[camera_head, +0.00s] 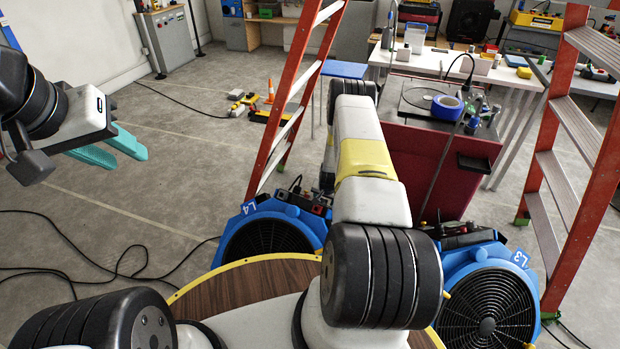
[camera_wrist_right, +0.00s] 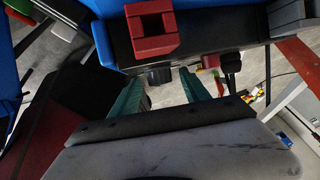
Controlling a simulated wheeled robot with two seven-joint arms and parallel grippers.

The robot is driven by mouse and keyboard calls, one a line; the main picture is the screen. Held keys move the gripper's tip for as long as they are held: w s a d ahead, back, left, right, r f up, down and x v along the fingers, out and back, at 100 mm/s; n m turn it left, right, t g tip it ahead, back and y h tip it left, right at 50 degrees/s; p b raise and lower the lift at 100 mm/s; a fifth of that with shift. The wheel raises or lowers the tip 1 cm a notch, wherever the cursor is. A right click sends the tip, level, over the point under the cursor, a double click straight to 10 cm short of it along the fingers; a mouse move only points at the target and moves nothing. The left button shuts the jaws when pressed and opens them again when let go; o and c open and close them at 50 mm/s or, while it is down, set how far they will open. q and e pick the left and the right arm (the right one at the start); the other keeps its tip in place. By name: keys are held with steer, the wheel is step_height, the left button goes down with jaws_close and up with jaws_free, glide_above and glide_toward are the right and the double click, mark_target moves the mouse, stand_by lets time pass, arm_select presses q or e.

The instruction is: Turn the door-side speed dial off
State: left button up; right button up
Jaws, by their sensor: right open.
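Two blue fans stand in front of me, one marked L4 (camera_head: 247,240) and one marked L3 (camera_head: 455,275), each with small controls on top. In the right wrist view a black control housing (camera_wrist_right: 270,22) carries a red block (camera_wrist_right: 152,32). A dark knob-like part (camera_wrist_right: 160,76) shows below it, between the teal fingers of my open right gripper (camera_wrist_right: 166,88); I cannot tell if they touch it. My right gripper is hidden behind my arm in the head view. My left gripper (camera_head: 130,158) is open and empty above the floor at left. I cannot tell which dial is door-side.
Red ladders (camera_head: 300,80) stand behind the fans and at the right (camera_head: 580,150). A dark red cabinet (camera_head: 430,150) is behind the fans. Black cables (camera_head: 110,265) lie on the floor at left. The left floor is mostly free.

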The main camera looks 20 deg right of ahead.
jaws_close()
steer(key=shift+s+d, duration=0.1)
steer(key=shift+s+d+n+t+y, duration=0.1)
steer(key=shift+d+n+t+y, duration=0.1)
steer(key=shift+n+t+y, duration=0.45)
steer(key=y, duration=0.1)
steer(key=n+t+y, duration=0.1)
steer(key=y, duration=0.1)
steer(key=shift+s+d+f, duration=0.1)
steer(key=shift+d+f, duration=0.1)
steer(key=n+y, duration=0.1)
steer(key=n+t+y, duration=0.1)
steer(key=y, duration=0.1)
steer(key=n+y, duration=0.2)
steer(key=shift+d+f, duration=0.2)
steer(key=shift+f, duration=0.1)
steer(key=shift+t+y, duration=0.25)
steer(key=shift+y, duration=0.2)
steer(key=shift+f+n+y, duration=0.1)
steer(key=shift+n+y, duration=0.4)
steer(key=shift+n, duration=0.05)
